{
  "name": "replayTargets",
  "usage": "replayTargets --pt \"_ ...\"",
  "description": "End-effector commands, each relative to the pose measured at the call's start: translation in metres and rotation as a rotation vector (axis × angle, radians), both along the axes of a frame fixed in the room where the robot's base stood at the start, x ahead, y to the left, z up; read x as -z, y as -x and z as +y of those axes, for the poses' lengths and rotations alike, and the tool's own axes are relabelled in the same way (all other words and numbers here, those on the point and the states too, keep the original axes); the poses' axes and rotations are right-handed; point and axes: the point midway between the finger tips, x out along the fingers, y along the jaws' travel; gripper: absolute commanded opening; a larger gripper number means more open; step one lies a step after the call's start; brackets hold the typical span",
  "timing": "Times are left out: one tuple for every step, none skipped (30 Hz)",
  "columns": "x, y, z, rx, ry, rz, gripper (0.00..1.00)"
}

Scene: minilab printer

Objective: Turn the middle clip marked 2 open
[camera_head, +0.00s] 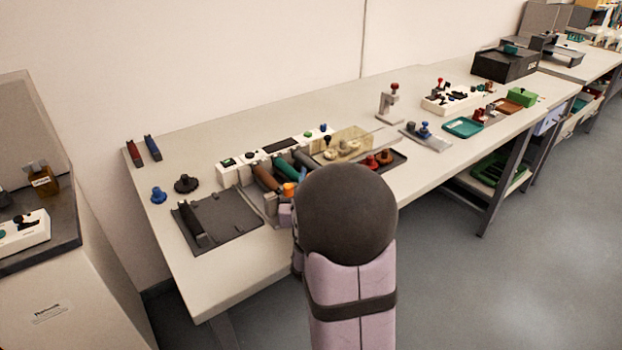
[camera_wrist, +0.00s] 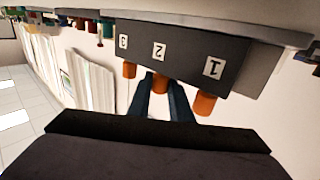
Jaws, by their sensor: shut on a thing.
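In the wrist view, a dark panel carries labels 1, 2 and 3, which appear upside down. An orange clip sits by each label: the middle clip marked 2 (camera_wrist: 160,84), the clip marked 1 (camera_wrist: 204,103) at right, and the clip marked 3 (camera_wrist: 129,70) at left. My gripper (camera_wrist: 160,90) has its two dark fingers on either side of the middle clip and is shut on it. In the head view, my arm hides most of the gripper and panel; an orange clip (camera_head: 289,189) shows beside the arm.
A dark tray (camera_head: 235,222) lies left of my arm. A white printer-like unit (camera_head: 235,172) stands behind, and a dark tray with red knobs (camera_head: 380,160) is to the right. The table (camera_head: 225,285) is bare at its front left.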

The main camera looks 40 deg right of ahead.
Motion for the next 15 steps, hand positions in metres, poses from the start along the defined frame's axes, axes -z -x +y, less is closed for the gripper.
replayTargets --pt "0.0 -0.0002 0.0002 -0.001 0.002 0.001 0.0" --pt "0.0 -0.0002 0.0002 -0.001 0.002 0.001 0.0" --pt "-0.0001 -0.0002 0.0002 -0.001 0.002 0.001 0.0" --pt "-0.0001 -0.0002 0.0002 -0.002 0.002 0.001 0.0" --pt "-0.0002 -0.0002 0.0002 -0.002 0.001 0.001 0.26" --pt "-0.0002 -0.0002 0.0001 -0.001 0.001 0.001 0.35" --pt "-0.0002 -0.0002 0.0001 -0.001 0.001 0.001 0.37" --pt "-0.0002 -0.0002 0.0001 -0.001 0.001 0.001 0.37" --pt "-0.0003 -0.0002 0.0001 -0.002 0.001 0.001 0.37" --pt "-0.0003 -0.0003 0.0002 -0.002 0.001 0.0 0.37" --pt "-0.0004 -0.0003 0.0002 -0.002 0.001 0.0 0.37" --pt "-0.0004 -0.0003 0.0001 -0.002 0.001 0.0 0.37" --pt "-0.0005 -0.0003 0.0001 -0.002 0.001 -0.001 0.37" --pt "-0.0005 -0.0004 0.0002 -0.002 0.001 -0.001 0.37" --pt "-0.0006 -0.0004 0.0002 -0.002 0.001 -0.001 0.37"
